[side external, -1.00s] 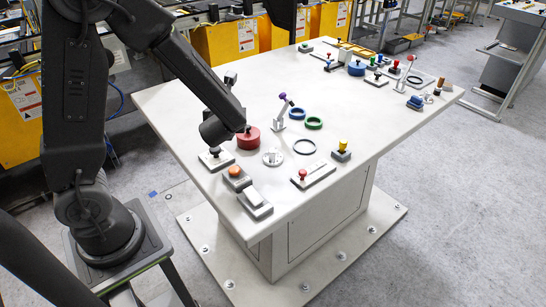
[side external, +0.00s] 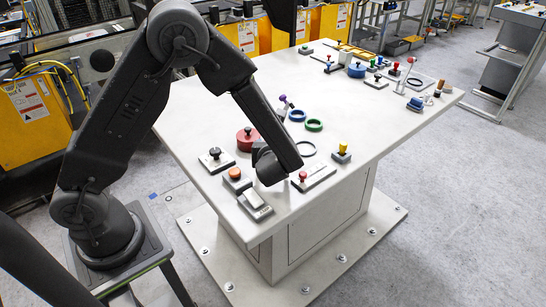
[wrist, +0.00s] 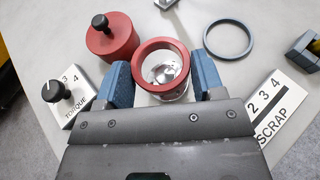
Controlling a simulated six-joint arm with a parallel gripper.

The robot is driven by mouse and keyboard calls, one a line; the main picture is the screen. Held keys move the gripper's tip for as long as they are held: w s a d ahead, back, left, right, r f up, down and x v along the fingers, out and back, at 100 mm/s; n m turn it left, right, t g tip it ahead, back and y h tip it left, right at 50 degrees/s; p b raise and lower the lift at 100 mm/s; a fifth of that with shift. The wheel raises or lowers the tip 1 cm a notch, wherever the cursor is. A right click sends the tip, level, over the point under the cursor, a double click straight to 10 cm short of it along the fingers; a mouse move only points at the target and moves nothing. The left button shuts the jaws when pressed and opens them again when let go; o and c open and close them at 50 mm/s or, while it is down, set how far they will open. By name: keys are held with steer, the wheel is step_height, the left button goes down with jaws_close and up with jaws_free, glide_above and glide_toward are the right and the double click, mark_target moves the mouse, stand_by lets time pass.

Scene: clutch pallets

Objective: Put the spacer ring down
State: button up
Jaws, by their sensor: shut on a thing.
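The spacer ring appears to be the red ring (wrist: 139,76) in the wrist view. My gripper (wrist: 162,76), with blue-grey fingers, is shut on it, one finger at each side. A silver round piece (wrist: 168,70) shows through the ring's opening and below its near edge. I cannot tell whether the ring touches it or hangs above it. In the side view my arm hides the ring, the silver piece and most of my gripper.
A red cylinder with a black knob (wrist: 112,42) stands left of the ring. A thin grey-blue ring (wrist: 230,39) lies to the right. The TORQUE plate (wrist: 70,108) and SCRAP plate (wrist: 278,105) flank my gripper. Green ring (side external: 314,125) and blue ring (side external: 297,115) lie farther back.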

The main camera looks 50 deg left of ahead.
steer(key=shift+f, duration=1.8)
steer(key=shift+f, duration=0.1)
steer(key=shift+f, duration=0.15)
steer(key=o, duration=0.9)
